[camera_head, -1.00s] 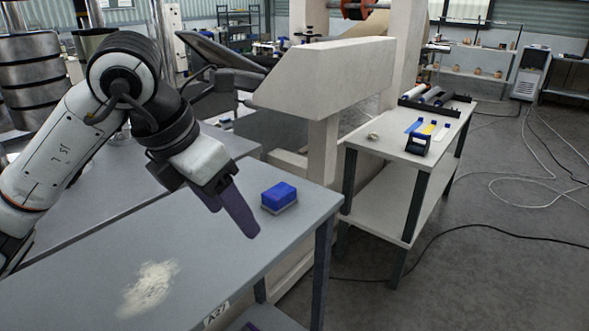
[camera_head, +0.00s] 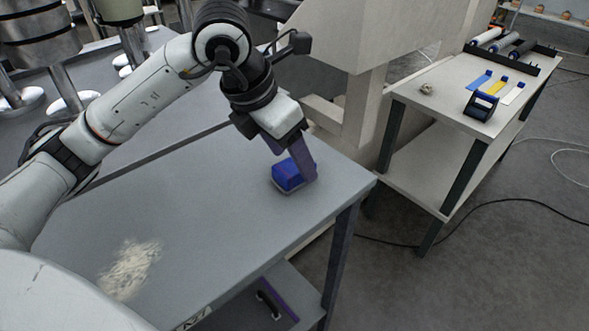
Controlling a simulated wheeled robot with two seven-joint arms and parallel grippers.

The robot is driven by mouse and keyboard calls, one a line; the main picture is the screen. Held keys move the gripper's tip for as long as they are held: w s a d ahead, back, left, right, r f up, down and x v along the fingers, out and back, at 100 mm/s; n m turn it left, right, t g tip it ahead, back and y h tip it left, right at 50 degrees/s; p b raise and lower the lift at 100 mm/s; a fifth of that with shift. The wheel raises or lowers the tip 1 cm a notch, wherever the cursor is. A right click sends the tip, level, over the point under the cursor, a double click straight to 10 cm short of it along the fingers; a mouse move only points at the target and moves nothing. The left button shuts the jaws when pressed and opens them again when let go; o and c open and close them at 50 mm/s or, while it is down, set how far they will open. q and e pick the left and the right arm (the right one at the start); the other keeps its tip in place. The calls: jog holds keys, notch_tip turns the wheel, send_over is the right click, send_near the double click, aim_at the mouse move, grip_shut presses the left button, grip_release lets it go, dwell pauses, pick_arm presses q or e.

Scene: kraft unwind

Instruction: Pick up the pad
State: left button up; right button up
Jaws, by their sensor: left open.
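The pad (camera_head: 286,176) is a small blue block with a pale grey underside. It lies on the grey table (camera_head: 215,215) near its far right corner. My left gripper (camera_head: 302,163) reaches down from the left, with its purple fingers at the pad's right and far side. The fingers are open and overlap the pad's right edge in the view. I cannot tell whether they touch it. My right gripper is not in view.
A pale dusty patch (camera_head: 131,268) lies on the table's near left part. A white side table (camera_head: 441,97) stands to the right with a dark blue holder (camera_head: 481,105), coloured strips and rollers. A beige machine frame (camera_head: 372,35) rises behind the table. Cables cross the floor at right.

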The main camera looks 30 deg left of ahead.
aim_at(294, 165)
pick_arm(q)
jog(key=x, duration=0.3)
jog(key=shift+w+a+f, duration=0.1)
jog(key=shift+f, duration=0.15)
jog(key=shift+c, duration=0.2)
jog(key=c, duration=1.1)
jog(key=shift+c, duration=0.2)
jog(key=shift+r, duration=0.1)
notch_tip(294, 165, up, 10)
